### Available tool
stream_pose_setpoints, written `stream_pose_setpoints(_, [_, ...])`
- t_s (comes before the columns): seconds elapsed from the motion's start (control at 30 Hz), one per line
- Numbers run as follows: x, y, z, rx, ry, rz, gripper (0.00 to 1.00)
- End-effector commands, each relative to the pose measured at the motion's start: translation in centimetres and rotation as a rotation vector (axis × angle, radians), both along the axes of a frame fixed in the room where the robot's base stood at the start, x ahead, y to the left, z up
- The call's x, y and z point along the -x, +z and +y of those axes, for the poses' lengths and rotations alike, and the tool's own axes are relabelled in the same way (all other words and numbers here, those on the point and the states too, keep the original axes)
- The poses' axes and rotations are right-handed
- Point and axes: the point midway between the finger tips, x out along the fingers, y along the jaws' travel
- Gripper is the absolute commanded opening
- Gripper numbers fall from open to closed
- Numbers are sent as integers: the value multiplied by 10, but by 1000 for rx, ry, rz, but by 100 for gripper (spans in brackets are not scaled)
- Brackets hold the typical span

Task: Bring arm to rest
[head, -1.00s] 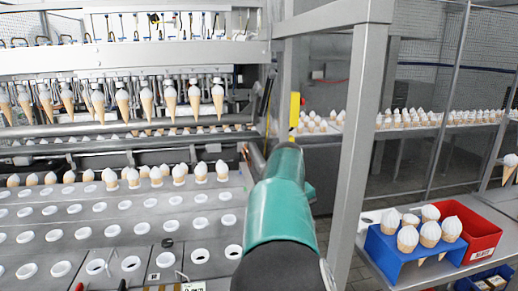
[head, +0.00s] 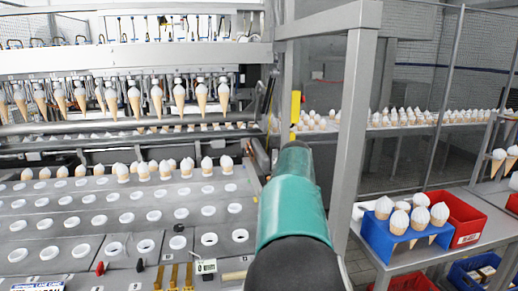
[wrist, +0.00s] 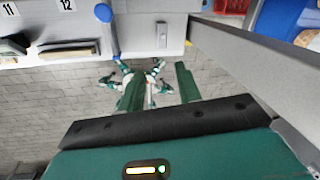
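My arm (head: 292,205) shows in the head view as a teal and dark link pointing forward. Its gripper end is not visible there. In the wrist view my gripper (wrist: 160,70) has two green fingers standing apart. I see nothing held between them, only stone-patterned floor and white and green leg-like parts behind. The fingers hang in free space, touching nothing that I can see.
Left is a machine with hanging cones (head: 157,100) and a plate of round holes (head: 120,220). A grey post (head: 353,150) stands close right of my arm. Beyond it, a blue holder (head: 374,240) with cones and a red bin (head: 467,225) sit on a table.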

Motion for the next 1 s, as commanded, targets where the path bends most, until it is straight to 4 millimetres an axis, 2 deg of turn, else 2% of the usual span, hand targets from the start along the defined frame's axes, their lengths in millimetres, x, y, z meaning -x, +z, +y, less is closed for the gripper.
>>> stream_pose_setpoints(0.03, [5, 3, -8, -17, 32, 2, 34])
stream_pose_setpoints(0.27, [30, 8, -30, -84, 245, 14, 34])
stream_pose_setpoints(0.47, [68, 15, -48, -145, 543, -10, 34])
stream_pose_setpoints(0.6, [109, 23, -57, -159, 854, -59, 34])
stream_pose_setpoints(0.77, [158, 32, -57, -107, 1230, -125, 34])
stream_pose_setpoints(1.0, [233, 37, -49, 110, 1794, -184, 34])
